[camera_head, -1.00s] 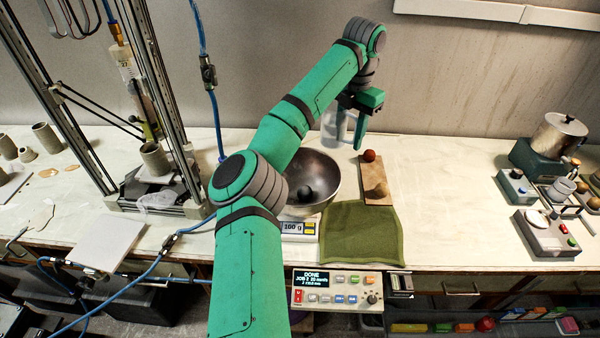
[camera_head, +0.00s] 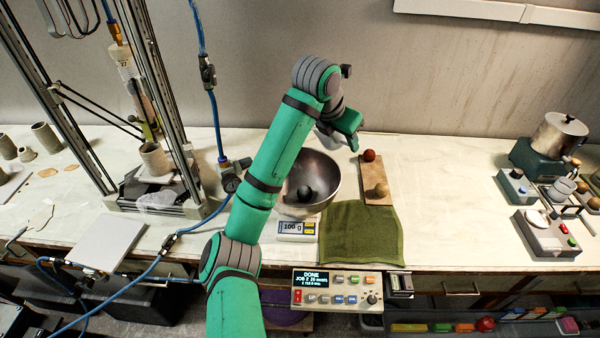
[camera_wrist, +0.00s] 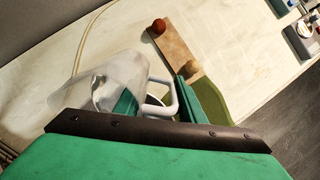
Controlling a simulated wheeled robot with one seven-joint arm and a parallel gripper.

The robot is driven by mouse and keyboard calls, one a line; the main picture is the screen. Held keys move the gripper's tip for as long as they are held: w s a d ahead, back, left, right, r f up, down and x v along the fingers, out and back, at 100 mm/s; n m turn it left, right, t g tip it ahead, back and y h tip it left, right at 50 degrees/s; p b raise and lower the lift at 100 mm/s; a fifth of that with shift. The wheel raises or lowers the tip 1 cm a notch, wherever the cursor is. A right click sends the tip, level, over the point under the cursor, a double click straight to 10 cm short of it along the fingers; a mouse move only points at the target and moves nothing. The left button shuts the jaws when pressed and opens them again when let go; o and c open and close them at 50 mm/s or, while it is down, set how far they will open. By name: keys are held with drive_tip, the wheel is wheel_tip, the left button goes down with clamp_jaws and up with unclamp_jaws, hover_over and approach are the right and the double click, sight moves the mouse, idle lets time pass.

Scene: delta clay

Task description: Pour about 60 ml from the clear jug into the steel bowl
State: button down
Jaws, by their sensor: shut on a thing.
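The clear jug (camera_wrist: 112,82) shows in the wrist view, with its pale handle (camera_wrist: 160,106) toward my gripper (camera_wrist: 157,98). My gripper is shut on the handle. In the head view my gripper (camera_head: 350,137) is above the table, just behind and right of the steel bowl; the jug there is mostly hidden behind my arm. I cannot tell the jug's tilt or liquid level. The steel bowl (camera_head: 325,171) stands on a scale (camera_head: 297,228) reading about 100 g. A dark ball (camera_head: 305,192) shows inside it. My arm covers the bowl's left edge.
A wooden board (camera_head: 376,178) with a red ball (camera_head: 369,155) and a tan ball (camera_head: 381,190) lies right of the bowl. A green cloth (camera_head: 360,235) lies in front of it. The table between board and right-hand devices is clear.

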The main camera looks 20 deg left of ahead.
drive_tip(key=shift+s+a+r+t, duration=0.35)
drive_tip(key=shift+s+r+t, duration=0.15)
drive_tip(key=shift+t, duration=0.1)
drive_tip(key=shift+d+f+t+h, duration=0.15)
drive_tip(key=shift+f+t+h, duration=0.15)
drive_tip(key=shift+t+h, duration=0.35)
drive_tip(key=shift+f+t, duration=0.4)
drive_tip(key=shift+t, duration=0.15)
drive_tip(key=shift+w+f, duration=0.1)
drive_tip(key=shift+f+t+h, duration=0.25)
drive_tip(key=shift+f+t, duration=0.05)
drive_tip(key=shift+f, duration=0.05)
drive_tip(key=shift+f+t+h+p, duration=0.15)
drive_tip(key=shift+t+h+p, duration=0.3)
drive_tip(key=shift+t, duration=0.65)
